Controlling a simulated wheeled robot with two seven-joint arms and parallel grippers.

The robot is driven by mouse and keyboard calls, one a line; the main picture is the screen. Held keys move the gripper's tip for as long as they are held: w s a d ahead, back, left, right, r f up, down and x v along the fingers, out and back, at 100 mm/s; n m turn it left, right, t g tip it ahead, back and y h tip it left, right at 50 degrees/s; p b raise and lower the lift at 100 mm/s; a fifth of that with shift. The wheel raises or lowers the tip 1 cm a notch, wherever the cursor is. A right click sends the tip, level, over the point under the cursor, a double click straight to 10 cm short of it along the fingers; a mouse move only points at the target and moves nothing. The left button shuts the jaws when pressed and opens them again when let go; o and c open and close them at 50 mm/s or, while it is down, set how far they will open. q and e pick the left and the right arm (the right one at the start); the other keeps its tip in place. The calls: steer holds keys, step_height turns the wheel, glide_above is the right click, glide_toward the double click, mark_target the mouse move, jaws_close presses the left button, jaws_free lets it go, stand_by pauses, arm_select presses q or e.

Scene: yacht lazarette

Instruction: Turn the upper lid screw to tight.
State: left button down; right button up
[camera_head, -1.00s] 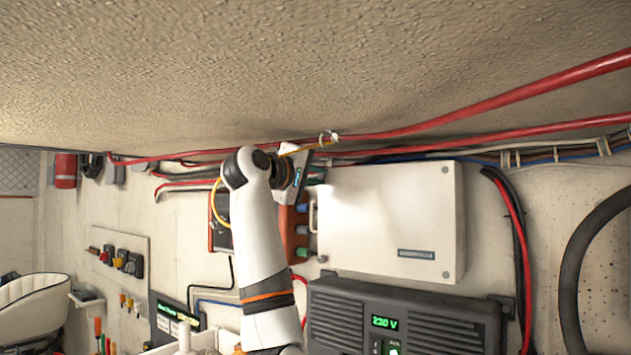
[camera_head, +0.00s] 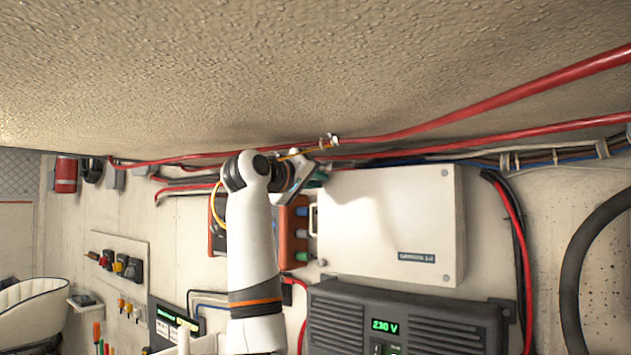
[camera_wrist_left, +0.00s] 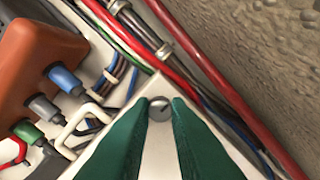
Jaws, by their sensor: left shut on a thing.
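The white box with a flat lid (camera_head: 385,225) is mounted on the wall right of my left arm. In the left wrist view the upper lid screw (camera_wrist_left: 159,109), a small grey slotted head, sits near the lid's corner. My left gripper (camera_head: 323,177) is at the box's upper left corner. Its green fingertips (camera_wrist_left: 160,104) are shut on the screw, one on each side. In the head view the gripper hides this screw. Other lid screws show at the upper right (camera_head: 445,172) and lower right (camera_head: 447,277). My right gripper is not in view.
Red cables (camera_head: 450,117) run close above the box under the ceiling. An orange unit with coloured plugs (camera_head: 293,235) and a white handle (camera_wrist_left: 75,130) are left of the lid. A dark inverter reading 230 V (camera_head: 400,318) is below.

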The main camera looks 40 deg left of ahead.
arm_select(q)
steer(key=shift+w+f, duration=0.1)
steer(key=shift+f, duration=0.1)
steer(key=c, duration=1.4)
jaws_free()
steer(key=shift+r, duration=0.1)
steer(key=shift+o, duration=0.2)
steer(key=s+d+b, duration=0.1)
steer(key=s+b, duration=0.4)
steer(key=s, duration=0.7)
steer(key=shift+d+b, duration=0.15)
steer(key=shift+b, duration=0.15)
